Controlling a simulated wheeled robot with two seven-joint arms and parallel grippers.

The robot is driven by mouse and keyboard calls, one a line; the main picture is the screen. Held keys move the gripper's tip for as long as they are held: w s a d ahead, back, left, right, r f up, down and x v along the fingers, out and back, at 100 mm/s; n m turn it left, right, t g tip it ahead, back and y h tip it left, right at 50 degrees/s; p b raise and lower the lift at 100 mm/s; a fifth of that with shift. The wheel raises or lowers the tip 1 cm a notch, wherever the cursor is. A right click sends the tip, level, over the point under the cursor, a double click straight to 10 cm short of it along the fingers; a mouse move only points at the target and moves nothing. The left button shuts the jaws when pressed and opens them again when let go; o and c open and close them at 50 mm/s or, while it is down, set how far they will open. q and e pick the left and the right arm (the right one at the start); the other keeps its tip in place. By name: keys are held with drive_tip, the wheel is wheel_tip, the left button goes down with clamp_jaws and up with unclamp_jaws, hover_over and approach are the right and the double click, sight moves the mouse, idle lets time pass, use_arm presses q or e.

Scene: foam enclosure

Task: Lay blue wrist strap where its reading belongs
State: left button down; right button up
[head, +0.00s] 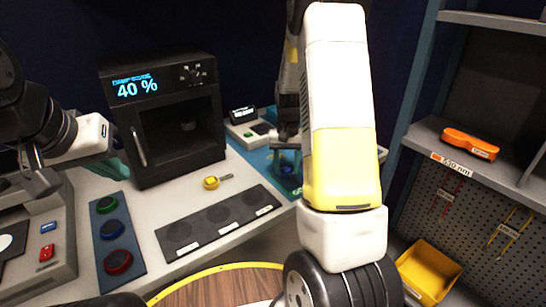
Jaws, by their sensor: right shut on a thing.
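My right gripper (287,150) reaches down over a blue mat at the back of the bench, partly hidden by my own arm. It is shut on a small dark blue thing (286,169), which looks like the blue wrist strap; its shape is mostly hidden. A small dark tester (243,115) with a lit display stands just left of the gripper; its reading is too small to make out. A dark tray (172,251) with three round spots and white labels lies at the bench's front; the spots look empty. My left gripper (38,170) hangs at the far left, its jaw opening unclear.
A black oven-like cabinet (160,92) reading 40 % stands behind. A yellow round piece with a grey tail (211,183) lies on the bench. A panel (124,205) carries green, blue and red discs. Shelving (425,140) and a yellow bin (428,270) are at right.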

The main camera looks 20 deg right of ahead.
sight(286, 169)
drive_tip(key=shift+f, duration=0.15)
drive_tip(key=o, duration=1.5)
drive_tip(key=shift+c, duration=0.2)
wheel_tip(286, 169, up, 12)
drive_tip(key=s+a+r+n+t+y, duration=0.25)
drive_tip(key=s+a+r, duration=0.35)
drive_tip(key=s+r, duration=0.4)
drive_tip(key=s+a+r+n+t, duration=0.1)
drive_tip(key=s+a+t, duration=0.2)
drive_tip(key=s, duration=1)
drive_tip(key=shift+a+r+t, duration=0.35)
drive_tip(key=shift+a+r, duration=0.05)
drive_tip(key=shift+a, duration=0.4)
